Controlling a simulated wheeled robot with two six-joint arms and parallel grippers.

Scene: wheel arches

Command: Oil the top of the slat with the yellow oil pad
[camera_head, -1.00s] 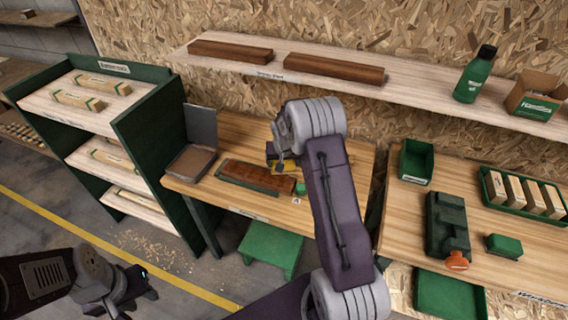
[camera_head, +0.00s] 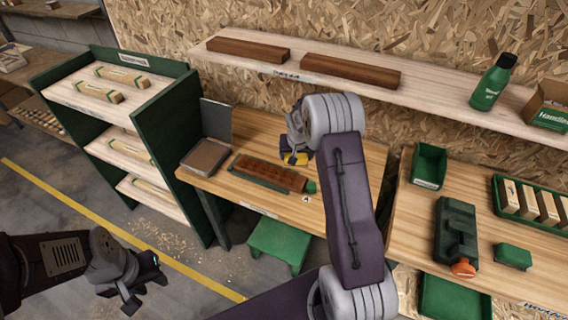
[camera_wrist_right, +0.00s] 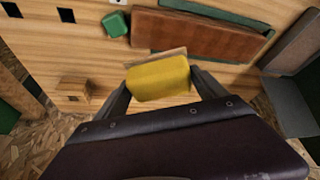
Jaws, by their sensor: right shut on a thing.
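The reddish-brown slat (camera_head: 268,173) lies in a green holder on the wooden bench, left of my right arm in the head view. The slat also shows in the right wrist view (camera_wrist_right: 205,38). My right gripper (camera_wrist_right: 158,84) is shut on the yellow oil pad (camera_wrist_right: 160,78), held by its sides. The pad (camera_head: 296,158) shows in the head view just behind the slat's right part. The pad appears above the bench and apart from the slat. My left gripper (camera_head: 140,287) hangs over the floor at lower left, empty; its fingers look spread.
A tray (camera_head: 205,157) stands on the bench left of the slat. A green block (camera_wrist_right: 115,24) sits at the slat's end. Above, a shelf (camera_head: 440,96) holds two brown slats and a green bottle (camera_head: 493,84). A green rack (camera_head: 170,125) stands at left.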

